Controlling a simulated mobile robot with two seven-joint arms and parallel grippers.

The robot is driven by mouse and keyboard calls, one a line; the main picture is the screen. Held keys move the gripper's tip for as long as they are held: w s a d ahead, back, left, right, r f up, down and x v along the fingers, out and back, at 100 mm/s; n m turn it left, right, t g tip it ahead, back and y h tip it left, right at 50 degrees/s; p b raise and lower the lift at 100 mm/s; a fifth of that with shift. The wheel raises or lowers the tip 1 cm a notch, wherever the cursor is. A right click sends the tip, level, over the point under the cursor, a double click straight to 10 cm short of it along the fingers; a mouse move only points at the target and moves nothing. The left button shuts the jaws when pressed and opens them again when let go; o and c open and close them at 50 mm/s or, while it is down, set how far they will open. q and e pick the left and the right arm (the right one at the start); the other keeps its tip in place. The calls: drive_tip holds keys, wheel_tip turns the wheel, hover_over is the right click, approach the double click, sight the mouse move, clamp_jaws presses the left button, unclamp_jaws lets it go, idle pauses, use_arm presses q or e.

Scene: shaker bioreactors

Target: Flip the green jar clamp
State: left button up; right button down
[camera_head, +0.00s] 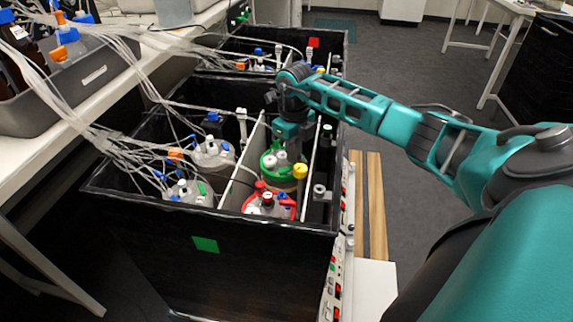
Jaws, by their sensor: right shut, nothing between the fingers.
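The green jar (284,177) stands in the right compartment of the near black shaker box, behind a jar with a red lid (268,205). Its green ring shows around the lid. My right gripper (291,150) points down over the back of the green jar. It is shut with nothing held. Its fingertips are low by the lid, and I cannot tell whether they touch the clamp. The clamp itself is too small and partly hidden behind the gripper to make out its position. My left gripper is not in view.
Two clear-lidded jars (213,155) stand in the left compartment. Bundled tubes (125,145) run to bottles in a grey tray (75,85). A yellow-capped post (300,171) stands close right of the green jar. The box walls (215,228) surround the jars.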

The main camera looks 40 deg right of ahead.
drive_tip(key=shift+f+b, duration=0.7)
drive_tip(key=shift+f, duration=0.4)
idle(0.6)
drive_tip(key=shift+r, duration=0.2)
wheel_tip(320, 180, up, 7)
drive_tip(key=p, duration=0.6)
drive_tip(key=shift+f, duration=0.1)
idle(0.5)
